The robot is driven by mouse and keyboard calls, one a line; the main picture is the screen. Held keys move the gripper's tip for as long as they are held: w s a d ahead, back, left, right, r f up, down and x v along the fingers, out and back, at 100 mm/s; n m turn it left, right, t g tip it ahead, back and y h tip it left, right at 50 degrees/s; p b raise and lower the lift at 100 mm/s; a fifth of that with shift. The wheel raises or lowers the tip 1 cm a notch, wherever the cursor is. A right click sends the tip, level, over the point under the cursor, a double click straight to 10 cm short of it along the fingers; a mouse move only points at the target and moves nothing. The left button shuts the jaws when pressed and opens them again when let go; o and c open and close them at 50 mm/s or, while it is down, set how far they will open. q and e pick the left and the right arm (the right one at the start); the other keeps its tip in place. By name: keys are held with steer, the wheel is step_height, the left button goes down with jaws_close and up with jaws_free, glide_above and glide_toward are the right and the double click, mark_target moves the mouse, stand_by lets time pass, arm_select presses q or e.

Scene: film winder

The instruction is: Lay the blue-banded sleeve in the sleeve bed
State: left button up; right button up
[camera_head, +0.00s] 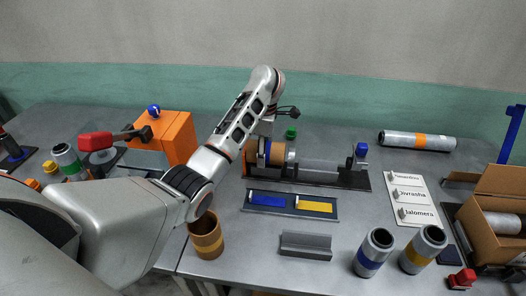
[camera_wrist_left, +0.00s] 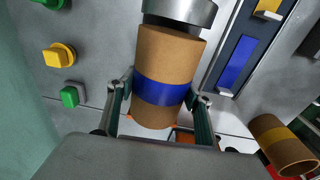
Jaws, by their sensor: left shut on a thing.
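The blue-banded sleeve (camera_wrist_left: 170,58) is a brown cardboard tube with a blue band. In the wrist view my left gripper (camera_wrist_left: 162,90) is shut across it at the band, one finger on each side. In the head view the sleeve (camera_head: 276,154) lies level at the left end of the winder (camera_head: 330,172), beside a metal collar (camera_wrist_left: 182,10); whether it is still on the spindle I cannot tell. My left fingers are mostly hidden there by the wrist. A grey channel-shaped block (camera_head: 306,246), apparently the sleeve bed, stands empty at the front.
A tray with blue and yellow strips (camera_head: 290,204) lies between winder and block. A yellow-banded brown sleeve (camera_head: 206,238) stands at the front left. Banded metal rolls (camera_head: 374,252) stand at the front right, near label cards (camera_head: 408,196) and a cardboard box (camera_head: 490,222).

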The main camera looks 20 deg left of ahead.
arm_select(q)
steer(key=shift+f, duration=0.65)
steer(key=o, duration=1.2)
step_height(320, 180, up, 6)
steer(key=shift+d+r, duration=0.1)
steer(key=shift+s+d+r, duration=0.1)
steer(key=shift+s+r, duration=0.05)
steer(key=shift+r, duration=0.55)
